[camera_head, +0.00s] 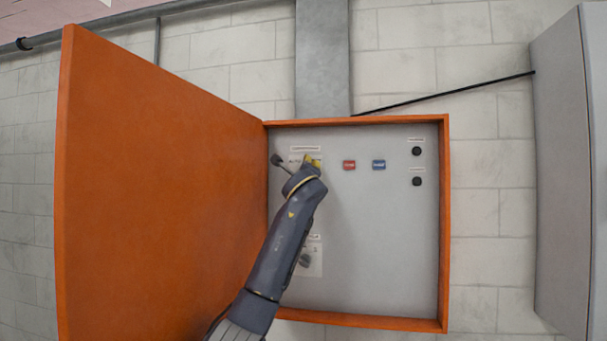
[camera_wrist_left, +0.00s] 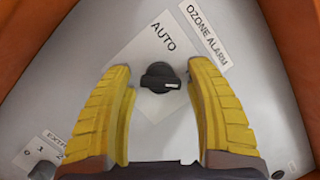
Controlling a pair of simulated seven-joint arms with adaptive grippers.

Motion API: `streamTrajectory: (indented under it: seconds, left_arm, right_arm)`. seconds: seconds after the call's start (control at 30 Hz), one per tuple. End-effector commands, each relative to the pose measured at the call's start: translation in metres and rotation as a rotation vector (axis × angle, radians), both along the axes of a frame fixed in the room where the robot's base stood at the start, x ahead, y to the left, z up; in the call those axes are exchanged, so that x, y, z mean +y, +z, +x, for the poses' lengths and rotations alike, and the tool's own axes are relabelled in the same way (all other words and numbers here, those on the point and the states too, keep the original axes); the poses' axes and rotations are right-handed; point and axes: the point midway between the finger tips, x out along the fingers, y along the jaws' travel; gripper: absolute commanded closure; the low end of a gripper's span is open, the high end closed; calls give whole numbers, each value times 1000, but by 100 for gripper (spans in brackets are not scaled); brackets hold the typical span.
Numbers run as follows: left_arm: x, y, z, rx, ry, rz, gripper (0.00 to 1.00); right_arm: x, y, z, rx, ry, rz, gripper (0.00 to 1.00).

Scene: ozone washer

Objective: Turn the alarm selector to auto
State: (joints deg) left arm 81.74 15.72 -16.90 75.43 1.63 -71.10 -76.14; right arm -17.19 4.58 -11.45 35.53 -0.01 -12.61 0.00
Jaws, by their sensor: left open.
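The alarm selector (camera_wrist_left: 157,77) is a black round knob on a white plate marked AUTO (camera_wrist_left: 163,38), under an OZONE ALARM label (camera_wrist_left: 209,36). A white mark on the knob points to the right in the left wrist view, away from the word AUTO. My left gripper (camera_wrist_left: 160,72) is open, with one yellow finger on each side of the knob. Gaps show between the fingers and the knob; their depth is hard to judge. In the head view my left gripper (camera_head: 306,162) is at the upper left of the panel and hides the knob. My right gripper is not in view.
The orange cabinet door (camera_head: 150,190) stands open at the left. The grey panel (camera_head: 385,250) also carries a red button (camera_head: 349,165), a blue button (camera_head: 378,164), two black round parts at the right and a lower selector (camera_head: 304,260). An orange frame (camera_head: 444,230) surrounds it.

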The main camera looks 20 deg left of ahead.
Motion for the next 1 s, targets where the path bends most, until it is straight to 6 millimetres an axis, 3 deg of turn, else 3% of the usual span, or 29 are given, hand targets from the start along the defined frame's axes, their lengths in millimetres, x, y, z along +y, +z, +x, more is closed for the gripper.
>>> streamTrajectory:
  seconds: [0.43,0.9,1.0]
  left_arm:
    - [2,0,3,1,1,0,43]
    - [2,0,3,1,1,0,98]
    - [2,0,3,1,1,-2,100]
  right_arm:
    - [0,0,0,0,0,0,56]
    - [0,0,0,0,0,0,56]
    - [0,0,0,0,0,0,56]
